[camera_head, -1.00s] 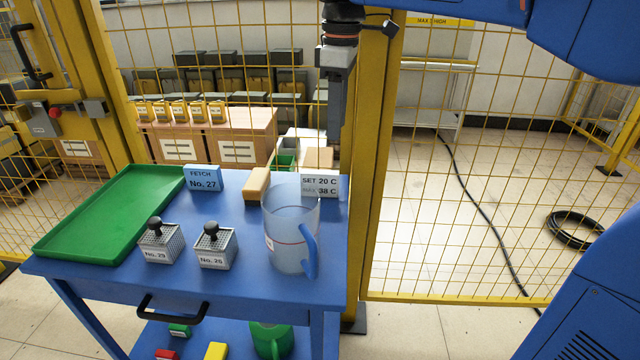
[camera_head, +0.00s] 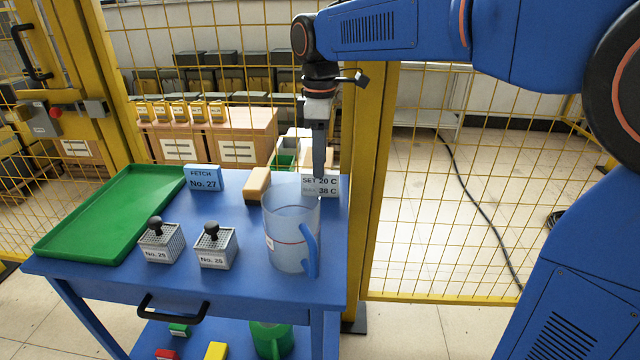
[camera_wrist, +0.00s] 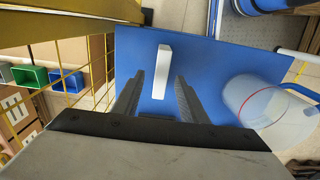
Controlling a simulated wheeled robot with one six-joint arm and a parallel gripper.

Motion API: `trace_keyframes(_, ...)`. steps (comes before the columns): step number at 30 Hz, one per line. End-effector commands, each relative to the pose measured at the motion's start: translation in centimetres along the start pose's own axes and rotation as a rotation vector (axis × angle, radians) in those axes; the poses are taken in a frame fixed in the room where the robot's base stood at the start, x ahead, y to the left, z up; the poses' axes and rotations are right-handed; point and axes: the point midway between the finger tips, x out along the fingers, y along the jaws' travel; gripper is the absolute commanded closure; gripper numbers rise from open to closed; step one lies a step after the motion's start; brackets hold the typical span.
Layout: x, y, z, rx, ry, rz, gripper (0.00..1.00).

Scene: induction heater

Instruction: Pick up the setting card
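The setting card (camera_head: 331,187) is a small white block marked "SET 20 C" and "38 C". It stands at the back right of the blue table, behind the clear jug. In the wrist view the card (camera_wrist: 162,75) shows as a narrow white upright bar, seen from above. My gripper (camera_head: 319,180) points down at the card, and a finger covers part of its lettering in the head view. In the wrist view my gripper (camera_wrist: 159,78) is open, with one finger on each side of the card and gaps to both. Contact is not visible.
The jug (camera_head: 290,232) stands close in front of the card. A tan block (camera_head: 257,184), a blue "FETCH No. 27" card (camera_head: 203,178), two numbered grid blocks (camera_head: 161,241) and a green tray (camera_head: 110,214) share the table (camera_head: 215,285). A yellow mesh fence stands behind.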

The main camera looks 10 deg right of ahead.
Motion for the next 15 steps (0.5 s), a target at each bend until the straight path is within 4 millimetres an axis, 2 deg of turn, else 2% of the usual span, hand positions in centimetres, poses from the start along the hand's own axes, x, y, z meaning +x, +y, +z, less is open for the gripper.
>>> trace_keyframes(8, 1.8, -0.1, 0.0, 0.000, -0.001, -0.001, 0.61)
trace_keyframes(15, 5.0, -0.3, 0.1, 0.000, -0.002, -0.002, 0.61)
